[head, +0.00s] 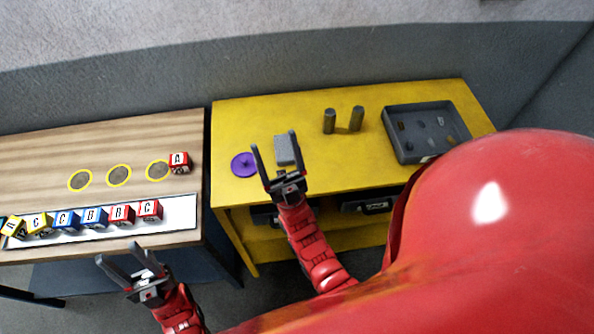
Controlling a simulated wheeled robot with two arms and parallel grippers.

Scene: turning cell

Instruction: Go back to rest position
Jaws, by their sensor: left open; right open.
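My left gripper (124,254) is open and empty, in front of the wooden table's near edge, below the white strip with the blocks. My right gripper (272,148) is open with nothing between its fingers.
The wooden table (60,150) holds yellow-ringed dark circles (119,175), a red letter block (179,162) and a white strip (180,212) with several letter blocks (95,218). The yellow bench also holds two grey cylinders (329,121) and a grey tray (392,130) with small parts.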

